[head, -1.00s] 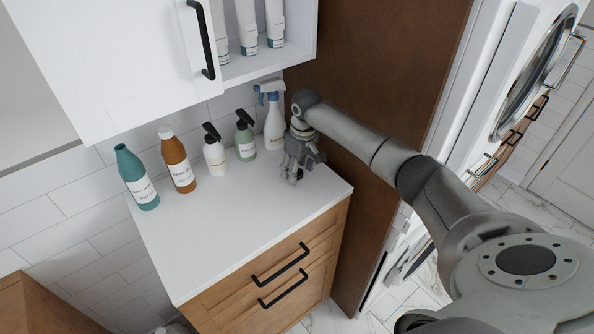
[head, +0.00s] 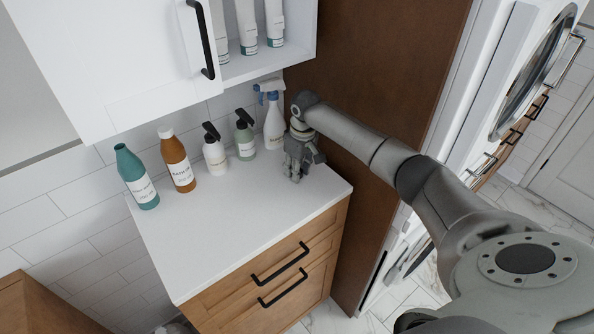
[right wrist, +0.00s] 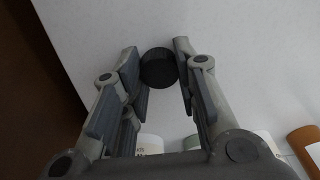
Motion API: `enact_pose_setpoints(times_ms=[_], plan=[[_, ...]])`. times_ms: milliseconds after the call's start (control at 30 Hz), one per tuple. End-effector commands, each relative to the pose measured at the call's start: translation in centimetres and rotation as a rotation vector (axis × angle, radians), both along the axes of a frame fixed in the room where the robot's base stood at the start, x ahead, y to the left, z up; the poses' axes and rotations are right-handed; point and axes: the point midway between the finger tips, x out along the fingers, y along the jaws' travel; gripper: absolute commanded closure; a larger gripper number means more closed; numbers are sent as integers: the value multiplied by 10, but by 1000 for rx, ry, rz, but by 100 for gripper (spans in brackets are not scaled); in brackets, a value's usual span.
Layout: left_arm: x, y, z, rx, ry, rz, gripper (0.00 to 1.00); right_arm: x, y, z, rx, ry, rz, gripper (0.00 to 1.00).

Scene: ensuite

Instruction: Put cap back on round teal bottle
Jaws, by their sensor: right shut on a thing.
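The round teal bottle (head: 136,178) stands upright without a cap at the left end of the white counter, against the tiled wall. My right gripper (head: 295,177) is at the counter's right end, pointing down at the surface. In the right wrist view, a round dark cap (right wrist: 158,68) sits between the fingertips of the right gripper (right wrist: 160,70), which is shut on it. The cap is hidden by the fingers in the head view. My left gripper is not in view.
An orange-brown bottle (head: 177,159), a white pump bottle (head: 214,156), a green pump bottle (head: 245,142) and a spray bottle (head: 273,127) stand along the wall between the teal bottle and my gripper. A white cabinet (head: 120,50) hangs above. The front of the counter (head: 215,240) is clear.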

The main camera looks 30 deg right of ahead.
Motion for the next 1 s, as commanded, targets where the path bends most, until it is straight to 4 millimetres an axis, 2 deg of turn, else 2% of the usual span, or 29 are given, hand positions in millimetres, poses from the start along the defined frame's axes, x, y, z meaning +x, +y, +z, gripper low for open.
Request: enact_pose_setpoints(times_ms=[167,367,567,733,1000], plan=[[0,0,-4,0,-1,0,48,1,0,6,1,-2,0,79],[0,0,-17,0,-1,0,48,2,0,30,2,-6,1,79],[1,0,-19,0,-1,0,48,-21,9,58,-1,-3,4,79],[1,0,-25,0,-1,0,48,-45,20,89,-1,-5,4,79],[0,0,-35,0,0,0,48,-90,39,110,-2,-2,3,79]])
